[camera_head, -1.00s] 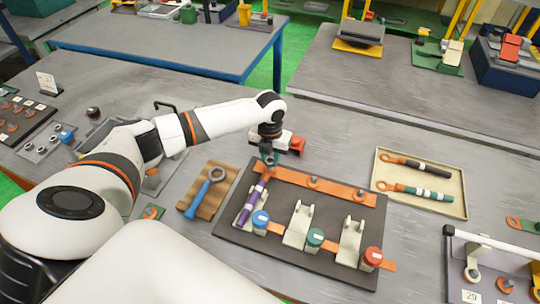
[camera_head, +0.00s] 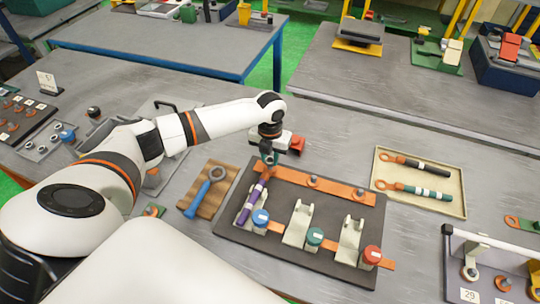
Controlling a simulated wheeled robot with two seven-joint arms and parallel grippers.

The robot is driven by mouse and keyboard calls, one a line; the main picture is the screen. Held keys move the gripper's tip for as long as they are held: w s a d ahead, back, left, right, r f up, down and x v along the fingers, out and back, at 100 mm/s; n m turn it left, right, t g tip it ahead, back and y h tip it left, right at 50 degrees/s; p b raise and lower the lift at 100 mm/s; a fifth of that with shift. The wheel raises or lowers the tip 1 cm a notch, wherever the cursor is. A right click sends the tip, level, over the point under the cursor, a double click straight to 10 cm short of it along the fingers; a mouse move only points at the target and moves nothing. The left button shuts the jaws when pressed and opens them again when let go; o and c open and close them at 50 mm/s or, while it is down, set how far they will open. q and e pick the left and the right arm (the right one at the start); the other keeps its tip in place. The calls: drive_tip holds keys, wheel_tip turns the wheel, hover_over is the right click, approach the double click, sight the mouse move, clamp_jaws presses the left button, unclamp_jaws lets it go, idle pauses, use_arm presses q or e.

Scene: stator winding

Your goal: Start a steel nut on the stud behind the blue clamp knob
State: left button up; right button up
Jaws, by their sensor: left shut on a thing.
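The blue clamp knob (camera_head: 261,218) stands at the near left of the dark fixture board (camera_head: 285,238). A purple cable (camera_head: 251,203) lies in the clamp beside it and runs back to the orange bar (camera_head: 328,188). My left gripper (camera_head: 267,161) points down at the left end of this bar, over the cable's far end. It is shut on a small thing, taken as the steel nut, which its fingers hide. The stud behind the blue knob is hidden under the gripper, so I cannot tell whether the nut touches it. My right gripper is out of view.
A green knob (camera_head: 314,237) and a red knob (camera_head: 372,256) stand to the right on the board. A blue-handled ring wrench (camera_head: 202,193) lies on a wooden block at left. A beige tray (camera_head: 455,204) holds two cables. A white-railed rack stands at lower right.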

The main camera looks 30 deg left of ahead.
use_arm(q)
drive_tip(key=shift+f, duration=0.65)
idle(0.7)
idle(0.6)
drive_tip(key=shift+s+f, duration=0.1)
idle(0.4)
drive_tip(key=m, duration=0.3)
drive_tip(key=shift+f+m+b, duration=0.1)
drive_tip(key=shift+m+b, duration=0.2)
drive_tip(key=m, duration=0.2)
drive_tip(key=shift+m, duration=0.3)
drive_tip(key=o, duration=0.9)
drive_tip(key=shift+o, duration=0.2)
drive_tip(key=shift+r, duration=0.2)
